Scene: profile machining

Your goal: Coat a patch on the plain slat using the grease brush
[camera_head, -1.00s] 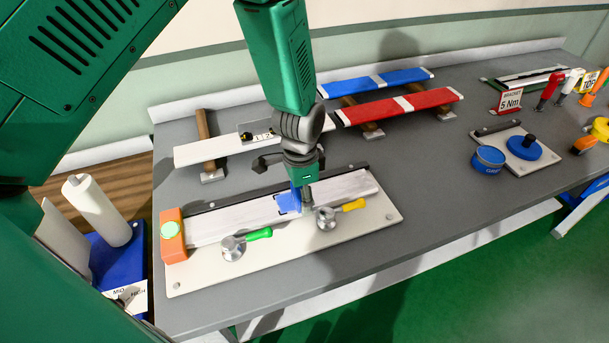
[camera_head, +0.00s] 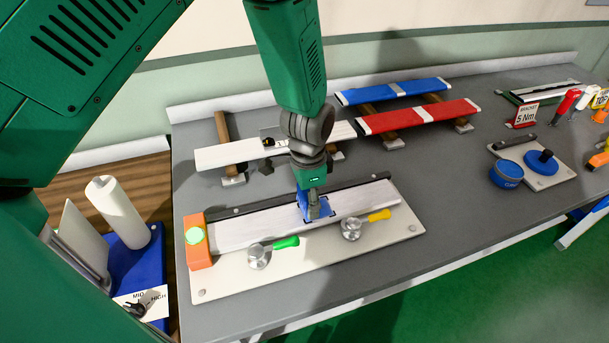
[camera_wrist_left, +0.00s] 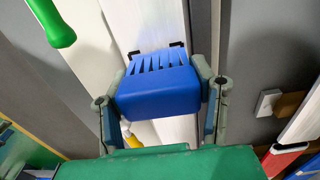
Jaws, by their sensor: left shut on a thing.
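My left gripper (camera_head: 313,207) is over the pale plain slat (camera_head: 250,231), which lies in a cream fixture on the bench. It is shut on a blue tool with a slotted end (camera_wrist_left: 158,85), which appears to be the grease brush. In the head view the tool's blue part (camera_head: 304,203) is low at the slat, inside or beside small black corner marks; the gripper partly hides it. I cannot tell whether it touches. The slat also shows in the left wrist view (camera_wrist_left: 148,24), with black marks just beyond the tool. My right gripper is not in view.
The fixture has an orange end block (camera_head: 198,255) and clamps with green (camera_head: 287,243) and yellow (camera_head: 380,214) handles in front. A white slat (camera_head: 229,158), a red slat (camera_head: 418,117) and a blue slat (camera_head: 394,91) lie behind. A blue tub (camera_head: 507,174) stands at right.

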